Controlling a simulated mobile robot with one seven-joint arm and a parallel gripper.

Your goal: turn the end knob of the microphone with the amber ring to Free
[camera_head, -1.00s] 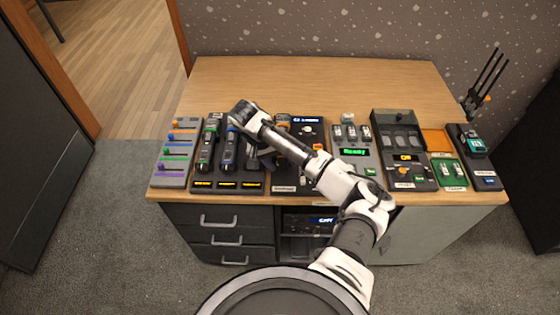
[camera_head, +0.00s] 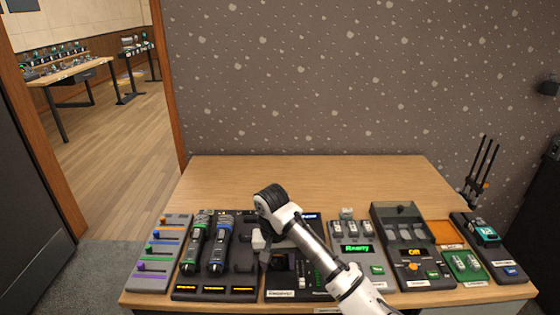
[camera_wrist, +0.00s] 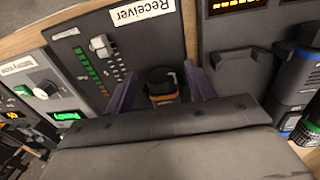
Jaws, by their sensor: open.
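The microphone with the amber ring (camera_wrist: 163,99) shows in the wrist view, seen end-on and partly hidden by my gripper's body. Its dark end knob (camera_wrist: 158,77) sits just beyond the ring, in front of the panel labelled Receiver. My gripper (camera_wrist: 161,88) is open, with one purple finger on each side of the knob and a gap visible. I cannot tell whether either finger touches it. In the head view my gripper (camera_head: 266,248) is low over the left part of the receiver panel and hides this microphone. The knob's markings are not readable.
Two microphones, with a green ring (camera_head: 194,243) and a blue ring (camera_head: 219,247), lie in the rack to the left. The rack's third slot (camera_head: 243,258) looks empty. A fader panel (camera_head: 160,255) is farther left; other panels (camera_head: 352,262) stand right. The table's back (camera_head: 300,180) is clear.

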